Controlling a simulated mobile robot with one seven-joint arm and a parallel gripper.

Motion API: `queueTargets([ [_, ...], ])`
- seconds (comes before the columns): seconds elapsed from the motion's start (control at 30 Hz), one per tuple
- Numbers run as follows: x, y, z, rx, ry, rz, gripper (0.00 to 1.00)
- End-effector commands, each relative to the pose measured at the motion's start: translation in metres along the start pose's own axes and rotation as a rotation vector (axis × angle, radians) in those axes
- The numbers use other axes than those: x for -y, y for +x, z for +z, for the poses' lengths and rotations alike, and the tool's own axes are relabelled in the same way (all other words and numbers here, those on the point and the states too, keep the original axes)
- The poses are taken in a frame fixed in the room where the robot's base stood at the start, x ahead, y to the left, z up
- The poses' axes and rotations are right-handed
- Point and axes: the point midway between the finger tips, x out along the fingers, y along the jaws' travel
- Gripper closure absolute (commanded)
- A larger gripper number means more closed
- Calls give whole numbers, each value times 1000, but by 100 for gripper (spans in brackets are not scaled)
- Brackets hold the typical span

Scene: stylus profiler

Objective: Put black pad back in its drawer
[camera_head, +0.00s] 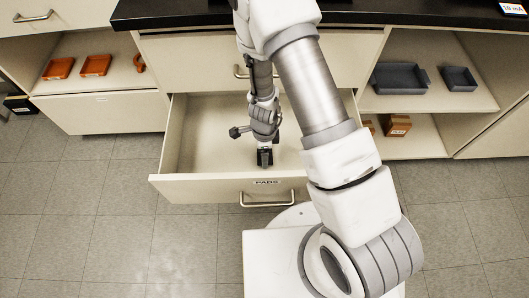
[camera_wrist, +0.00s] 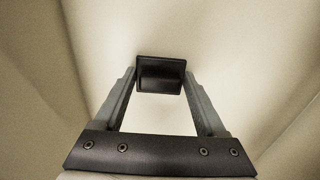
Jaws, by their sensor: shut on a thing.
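The drawer (camera_head: 200,188) labelled PADS stands pulled open below the counter in the head view, and its floor looks empty around my gripper. My gripper (camera_head: 265,157) reaches down into the drawer, near its front and right of its middle. The wrist view shows the black pad (camera_wrist: 160,75) between the fingertips of my gripper (camera_wrist: 160,88), with both fingers against its sides. In the head view the pad is small and dark at the gripper's end. I cannot tell whether it touches the drawer floor (camera_wrist: 160,30).
The black counter (camera_head: 180,12) runs above the drawer. Orange trays (camera_head: 96,65) sit on the left shelf. Grey trays (camera_head: 400,78) sit on the right shelf, with an orange box (camera_head: 397,125) below. The tiled floor (camera_head: 90,220) at left is clear.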

Motion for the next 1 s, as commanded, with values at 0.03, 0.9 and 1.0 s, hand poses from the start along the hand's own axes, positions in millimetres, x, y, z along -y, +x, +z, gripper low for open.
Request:
queueTargets([
  [0.03, 0, 2, 0, 0, 0, 0, 100],
  [0.9, 1, -68, 0, 0, -2, -3, 0],
  [1.0, 0, -88, 0, 0, -2, -2, 0],
])
